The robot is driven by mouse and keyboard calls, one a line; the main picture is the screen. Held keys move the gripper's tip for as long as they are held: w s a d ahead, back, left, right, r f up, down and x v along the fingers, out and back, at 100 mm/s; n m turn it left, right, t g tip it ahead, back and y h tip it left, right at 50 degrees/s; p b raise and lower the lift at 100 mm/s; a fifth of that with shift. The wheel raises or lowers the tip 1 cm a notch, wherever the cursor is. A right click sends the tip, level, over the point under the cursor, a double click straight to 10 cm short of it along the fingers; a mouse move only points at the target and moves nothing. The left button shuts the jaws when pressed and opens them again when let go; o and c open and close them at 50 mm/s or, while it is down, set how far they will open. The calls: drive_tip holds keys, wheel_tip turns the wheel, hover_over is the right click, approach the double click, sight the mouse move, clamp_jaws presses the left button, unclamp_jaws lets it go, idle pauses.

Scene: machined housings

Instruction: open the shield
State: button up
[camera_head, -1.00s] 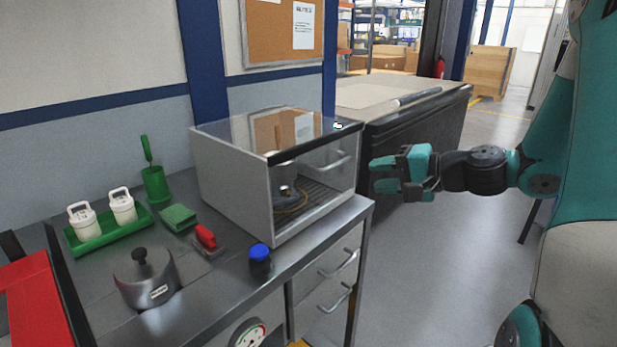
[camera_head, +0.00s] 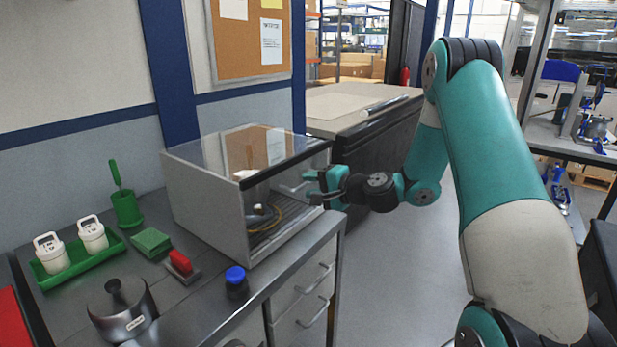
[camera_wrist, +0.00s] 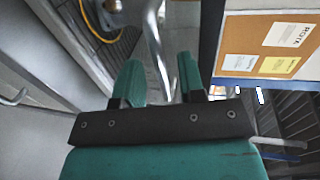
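The shield (camera_head: 287,188) is the clear front and top cover of a grey box on the steel workbench, with a dark edge strip. It looks shut. Its metal bar handle (camera_head: 291,187) is on the front pane. My gripper (camera_head: 315,187) is just in front of the pane at the handle, its fingers pointing at it. In the wrist view my gripper (camera_wrist: 161,75) is open, and the curved metal handle (camera_wrist: 155,45) runs into the gap between its two green fingers. I cannot tell whether a finger touches it. Inside the box are a metal part and a yellow cable (camera_head: 265,222).
A dark cabinet (camera_head: 375,150) stands behind my gripper.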

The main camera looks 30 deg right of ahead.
drive_tip(key=shift+x, duration=1.35)
